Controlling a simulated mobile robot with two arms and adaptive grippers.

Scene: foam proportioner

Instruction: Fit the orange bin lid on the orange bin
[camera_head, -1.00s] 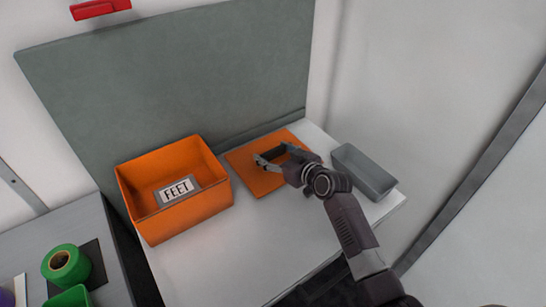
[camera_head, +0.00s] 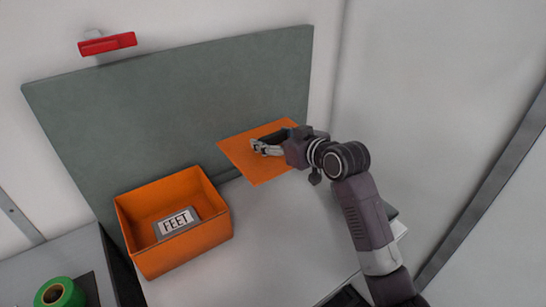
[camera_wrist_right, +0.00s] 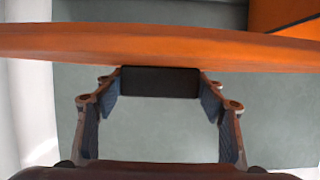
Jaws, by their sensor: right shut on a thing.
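The orange bin (camera_head: 185,255) stands open on the white table, with a "FEET" label plate (camera_head: 176,222) inside it. The flat orange lid (camera_head: 236,149) is up off the table, to the right of and above the bin in the head view. My right gripper (camera_head: 262,148) is shut on the lid's dark handle. In the right wrist view the lid (camera_wrist_right: 60,42) shows edge-on as a band, with its black handle (camera_wrist_right: 160,81) between the fingers (camera_wrist_right: 160,95). The bin's corner (camera_wrist_right: 280,14) shows at upper right there. My left gripper is not in view.
A grey-green board (camera_head: 180,100) stands behind the white table (camera_head: 270,230). The grey tray at right is mostly hidden by my right arm. Green tape (camera_head: 60,293) lies on a grey surface at lower left. A red handle (camera_head: 108,43) is on the wall.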

